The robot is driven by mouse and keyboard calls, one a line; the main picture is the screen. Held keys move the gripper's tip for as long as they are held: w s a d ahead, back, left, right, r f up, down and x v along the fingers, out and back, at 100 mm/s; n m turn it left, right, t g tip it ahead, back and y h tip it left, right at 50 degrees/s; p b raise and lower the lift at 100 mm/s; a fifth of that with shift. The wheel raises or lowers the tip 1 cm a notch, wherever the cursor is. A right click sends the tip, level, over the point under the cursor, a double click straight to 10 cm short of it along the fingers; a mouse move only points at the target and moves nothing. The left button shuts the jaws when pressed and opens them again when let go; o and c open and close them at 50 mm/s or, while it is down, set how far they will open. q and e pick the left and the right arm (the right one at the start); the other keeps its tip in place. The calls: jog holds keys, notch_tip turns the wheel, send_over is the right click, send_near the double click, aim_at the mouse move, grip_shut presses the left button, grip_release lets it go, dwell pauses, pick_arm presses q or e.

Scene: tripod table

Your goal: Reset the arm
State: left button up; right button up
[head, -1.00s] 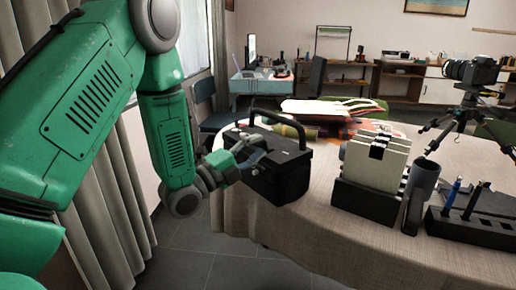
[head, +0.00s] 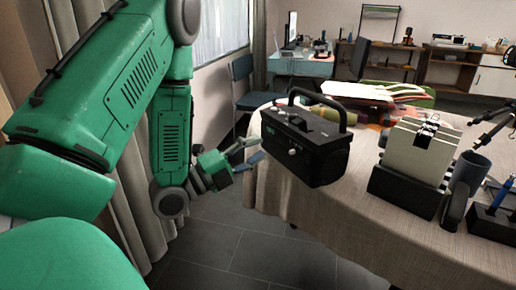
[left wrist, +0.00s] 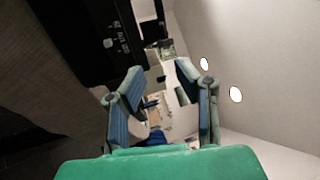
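My left gripper (head: 250,158) is at the left edge of the table, just left of a black box with a carry handle (head: 318,158). A small gap shows between the fingertips and the box. In the left wrist view the two blue-padded fingers (left wrist: 160,92) stand apart with nothing between them. The black box also shows there at the upper left (left wrist: 108,35). My right gripper is not in view.
The round table (head: 300,205) has a beige cloth. Right of the box are a black holder with pale folders (head: 420,150), a grey cup (head: 470,168) and a pen stand (head: 490,222). Open floor (head: 225,235) lies left of the table. A chair (head: 245,85) stands behind.

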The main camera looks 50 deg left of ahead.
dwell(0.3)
pick_arm(q)
jog(key=s+d+f+n+g+y+p, duration=0.15)
jog(key=d+f+n+g, duration=0.3)
jog(key=f, duration=0.55)
jog(key=s+d+f+n+g+y+p, duration=0.15)
jog(key=d+f+n+g, duration=0.35)
jog(key=f, duration=0.5)
jog(key=s+d+f+n+g, duration=0.1)
jog(key=s+f+n+g, duration=0.2)
jog(key=s, duration=0.3)
jog(key=s+d+f+n+g+y+p, duration=0.1)
jog(key=s+f+n+g, duration=0.2)
jog(key=s, duration=0.3)
jog(key=s+d+f+n+g+p, duration=0.1)
jog(key=s+d+f+n+g, duration=0.1)
jog(key=s, duration=0.4)
jog(key=shift+s+f+n+g+y, duration=0.25)
jog(key=shift+f+n+g, duration=0.4)
jog(key=shift+n+g, duration=0.5)
jog(key=shift+w, duration=0.15)
jog(key=shift+a, duration=0.1)
